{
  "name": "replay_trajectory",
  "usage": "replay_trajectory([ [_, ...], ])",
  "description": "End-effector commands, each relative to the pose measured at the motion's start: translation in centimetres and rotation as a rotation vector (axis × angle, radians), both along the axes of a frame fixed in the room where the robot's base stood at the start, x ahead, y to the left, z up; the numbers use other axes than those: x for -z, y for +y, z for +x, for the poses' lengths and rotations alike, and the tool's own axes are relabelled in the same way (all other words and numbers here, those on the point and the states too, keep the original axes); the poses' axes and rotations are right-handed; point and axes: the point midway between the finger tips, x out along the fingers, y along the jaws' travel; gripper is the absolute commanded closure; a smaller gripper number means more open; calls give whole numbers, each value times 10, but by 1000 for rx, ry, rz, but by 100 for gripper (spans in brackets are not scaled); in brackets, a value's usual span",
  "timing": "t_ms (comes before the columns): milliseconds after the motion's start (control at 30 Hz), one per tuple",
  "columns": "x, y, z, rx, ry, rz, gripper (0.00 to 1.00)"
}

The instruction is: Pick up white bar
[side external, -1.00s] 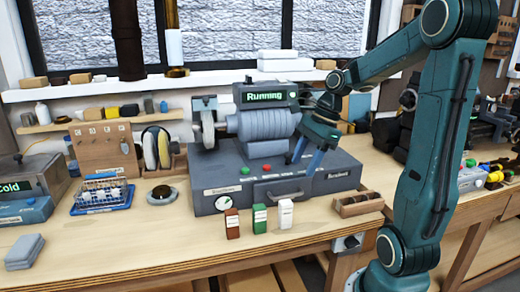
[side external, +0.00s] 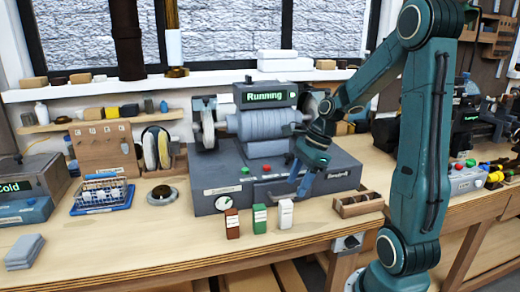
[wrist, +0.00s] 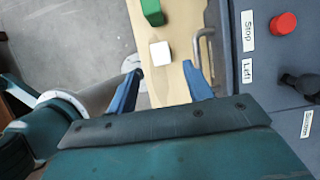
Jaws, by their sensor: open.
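The white bar (side external: 286,213) stands upright near the front edge of the bench, at the right end of a row of three small bars. In the wrist view the white bar (wrist: 160,53) shows its top, ahead of the fingers and roughly between their lines. My gripper (side external: 298,185) is open and empty, above and behind the white bar, in front of the grey machine. In the wrist view its two blue fingers (wrist: 163,80) are spread apart and do not touch the bar.
A green bar (side external: 260,217) and a brown-red bar (side external: 232,223) stand left of the white one. A wooden tray (side external: 358,204) lies to its right. The grey polishing machine (side external: 215,205), with a drawer handle and red button, is close behind. Bench space in front is clear.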

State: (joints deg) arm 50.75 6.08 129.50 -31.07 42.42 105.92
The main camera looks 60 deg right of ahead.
Motion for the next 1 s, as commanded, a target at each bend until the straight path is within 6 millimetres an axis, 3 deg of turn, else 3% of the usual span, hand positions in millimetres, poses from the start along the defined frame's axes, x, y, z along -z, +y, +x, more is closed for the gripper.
replay_trajectory([
  [200, 18, 6, 5, 0, 1, 1, 49],
  [567, 25, 8, 8, -1, 0, 0, 49],
  [1000, 63, 21, 23, -2, 2, 1, 49],
])
